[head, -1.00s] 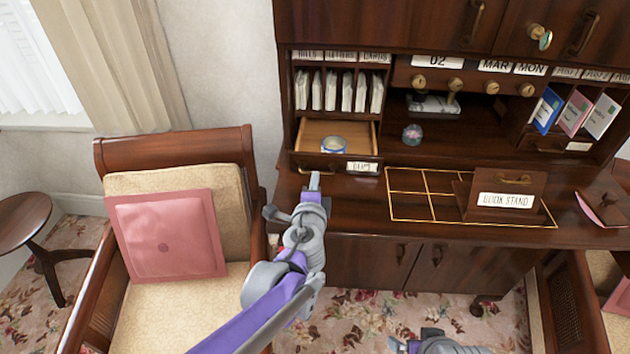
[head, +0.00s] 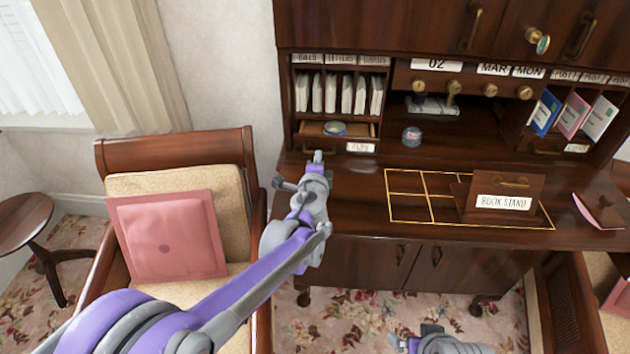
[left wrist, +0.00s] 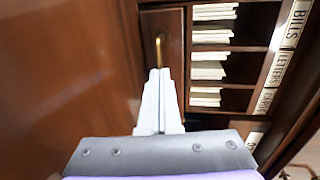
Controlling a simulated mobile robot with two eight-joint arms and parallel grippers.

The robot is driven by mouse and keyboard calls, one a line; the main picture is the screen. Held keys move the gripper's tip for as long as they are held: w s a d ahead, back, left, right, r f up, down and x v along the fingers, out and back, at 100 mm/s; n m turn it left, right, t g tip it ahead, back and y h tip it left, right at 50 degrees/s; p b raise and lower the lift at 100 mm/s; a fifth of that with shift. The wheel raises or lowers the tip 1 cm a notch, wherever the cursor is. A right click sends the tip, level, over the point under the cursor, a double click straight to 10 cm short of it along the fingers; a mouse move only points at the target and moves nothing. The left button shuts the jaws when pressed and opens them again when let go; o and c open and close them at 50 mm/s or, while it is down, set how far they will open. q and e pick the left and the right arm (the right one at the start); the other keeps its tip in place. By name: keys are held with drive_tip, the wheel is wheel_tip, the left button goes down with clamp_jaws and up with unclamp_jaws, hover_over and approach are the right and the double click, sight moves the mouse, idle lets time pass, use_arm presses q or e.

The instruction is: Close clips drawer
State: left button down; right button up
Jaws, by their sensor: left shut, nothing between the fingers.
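The clips drawer (head: 322,143) is under the paper slots at the left of the desk. A grey part of my right arm shows at the bottom edge.
Paper slots (head: 340,92) stand above the drawer. A small glass jar (head: 411,137), a gold grid (head: 410,205) and a book stand (head: 505,195) are on the desk to the right. An armchair with a pink cushion (head: 166,235) is at the left.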

sight(319, 142)
use_arm(q)
drive_tip(key=w+p, duration=0.1)
drive_tip(key=w, duration=0.5)
drive_tip(key=shift+w, duration=0.35)
drive_tip(key=shift+r, duration=0.15)
drive_tip(key=shift+s, duration=0.15)
